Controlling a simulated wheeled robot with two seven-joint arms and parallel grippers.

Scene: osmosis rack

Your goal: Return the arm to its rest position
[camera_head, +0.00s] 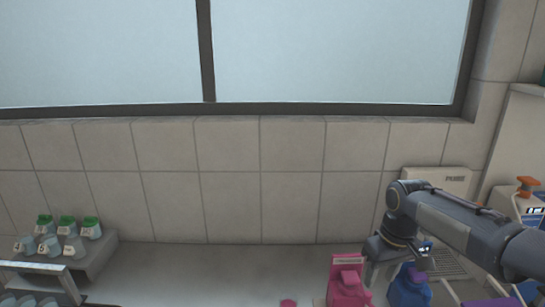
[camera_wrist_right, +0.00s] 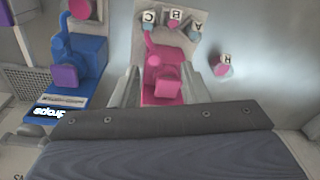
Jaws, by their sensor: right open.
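My right arm comes in from the right in the head view. Its gripper (camera_head: 393,268) points down over the bench beside a pink holder (camera_head: 347,288) and a blue holder (camera_head: 408,292). In the right wrist view the two fingers of this gripper (camera_wrist_right: 164,72) are apart. The pink holder (camera_wrist_right: 165,60) shows between them, and nothing appears gripped. Whether the fingers touch it cannot be told. The blue holder (camera_wrist_right: 82,62) stands to the left there. My left gripper is not in view.
A rack (camera_head: 92,262) with green-capped and lettered containers stands on the left. Lettered pieces (camera_wrist_right: 175,17) lie beyond the pink holder, and another (camera_wrist_right: 222,66) lies to its right. A device with an orange top (camera_head: 527,186) stands far right. The middle bench (camera_head: 210,268) is clear.

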